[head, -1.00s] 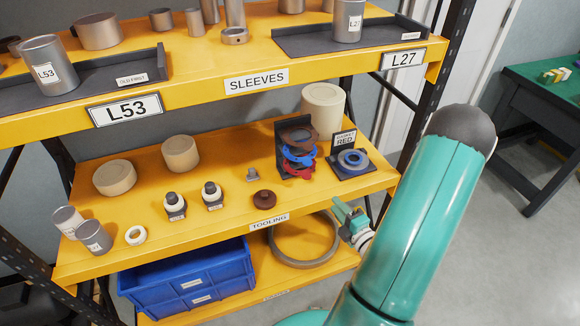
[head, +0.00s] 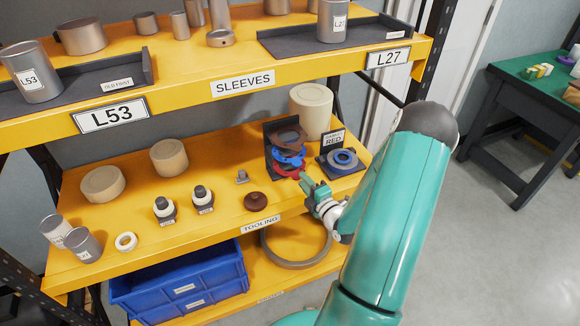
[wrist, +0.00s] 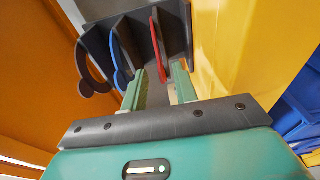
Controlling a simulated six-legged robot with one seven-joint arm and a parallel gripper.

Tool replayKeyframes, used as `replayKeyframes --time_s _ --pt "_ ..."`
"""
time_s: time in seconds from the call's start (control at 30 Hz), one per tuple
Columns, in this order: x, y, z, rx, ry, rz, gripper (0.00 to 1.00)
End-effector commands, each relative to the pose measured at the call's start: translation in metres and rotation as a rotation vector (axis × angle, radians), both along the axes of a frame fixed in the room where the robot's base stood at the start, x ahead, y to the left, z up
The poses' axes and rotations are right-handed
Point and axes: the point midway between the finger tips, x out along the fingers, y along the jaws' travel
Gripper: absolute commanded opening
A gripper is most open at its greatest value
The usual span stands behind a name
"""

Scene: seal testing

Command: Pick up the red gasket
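The red gasket (head: 288,173) sits lowest in a dark slotted rack (head: 268,135), below a blue gasket (head: 287,158) and a brown gasket (head: 289,136). In the wrist view the red gasket (wrist: 158,48) is seen edge-on as a thin strip in the rack (wrist: 178,30), beside the blue gasket (wrist: 117,57). My gripper (head: 304,179) is at the front right of the rack. In the wrist view its fingers (wrist: 160,82) are open, with the red gasket's near end lined up in the gap. I cannot tell whether it is between the fingertips or just beyond them.
A stand with a sign reading RED (head: 333,140) holds a blue and grey ring (head: 343,158) close right of the rack. A cream cylinder (head: 311,110) stands behind. A brown knobbed part (head: 255,200) is front left. The upper shelf (head: 190,95) overhangs.

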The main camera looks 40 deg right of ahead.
Motion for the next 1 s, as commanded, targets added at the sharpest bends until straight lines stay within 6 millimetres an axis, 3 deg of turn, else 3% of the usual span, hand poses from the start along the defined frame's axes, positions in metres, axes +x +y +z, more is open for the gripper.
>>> replayKeyframes --time_s 0.13,0.37,0.53,1.0 --pt "0.016 -0.003 0.000 -0.001 0.000 -0.001 0.29" --pt "0.017 -0.003 0.000 -0.001 0.000 -0.001 0.29" --pt "0.017 -0.003 0.000 -0.001 0.000 -0.001 0.00" --pt "0.017 -0.003 0.004 -0.002 -0.001 0.000 0.00"
